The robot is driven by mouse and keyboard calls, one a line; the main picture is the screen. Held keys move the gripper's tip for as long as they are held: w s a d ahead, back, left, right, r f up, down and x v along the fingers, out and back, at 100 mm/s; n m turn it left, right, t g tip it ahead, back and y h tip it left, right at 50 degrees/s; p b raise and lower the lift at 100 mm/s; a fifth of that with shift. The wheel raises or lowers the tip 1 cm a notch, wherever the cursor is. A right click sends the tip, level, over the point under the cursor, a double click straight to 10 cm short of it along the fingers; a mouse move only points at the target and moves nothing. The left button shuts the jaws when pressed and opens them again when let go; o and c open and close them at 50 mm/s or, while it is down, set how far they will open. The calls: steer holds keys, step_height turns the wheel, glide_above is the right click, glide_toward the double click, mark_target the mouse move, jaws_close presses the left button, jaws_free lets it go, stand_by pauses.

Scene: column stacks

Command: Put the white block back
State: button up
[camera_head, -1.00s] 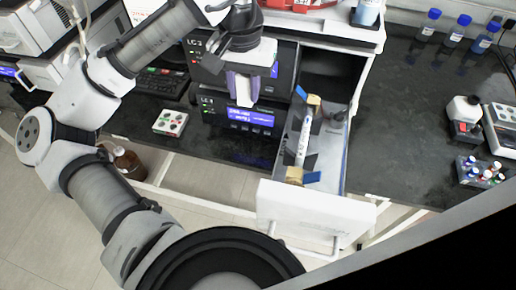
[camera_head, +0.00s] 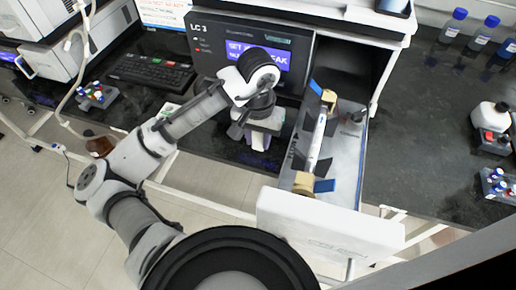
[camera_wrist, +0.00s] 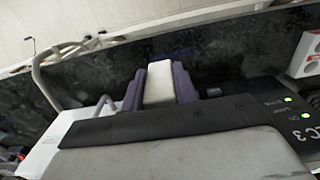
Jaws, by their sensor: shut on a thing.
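The white block (camera_wrist: 158,82) is between the two purple fingers of my gripper (camera_wrist: 159,86) in the wrist view. My gripper is shut on it. In the head view my gripper (camera_head: 257,141) is pointing down in front of the LC instrument (camera_head: 230,50), left of the open drawer (camera_head: 345,170). The block is small there and mostly hidden by the wrist. In the drawer lies a white column (camera_head: 318,145) between tan holders with blue tabs (camera_head: 324,185).
The drawer's white front (camera_head: 330,225) juts out over the floor. A keyboard (camera_head: 150,73) lies at the left on the dark bench. Blue-capped bottles (camera_head: 483,35) and a vial rack (camera_head: 497,185) stand at the right. A second vial rack (camera_head: 95,96) is at the left.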

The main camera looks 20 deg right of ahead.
steer(key=shift+f, duration=2.55)
steer(key=shift+f, duration=0.2)
steer(key=o, duration=0.7)
steer(key=shift+o, duration=0.2)
steer(key=shift+r, duration=0.1)
step_height(320, 180, up, 12)
steer(key=shift+r, duration=0.15)
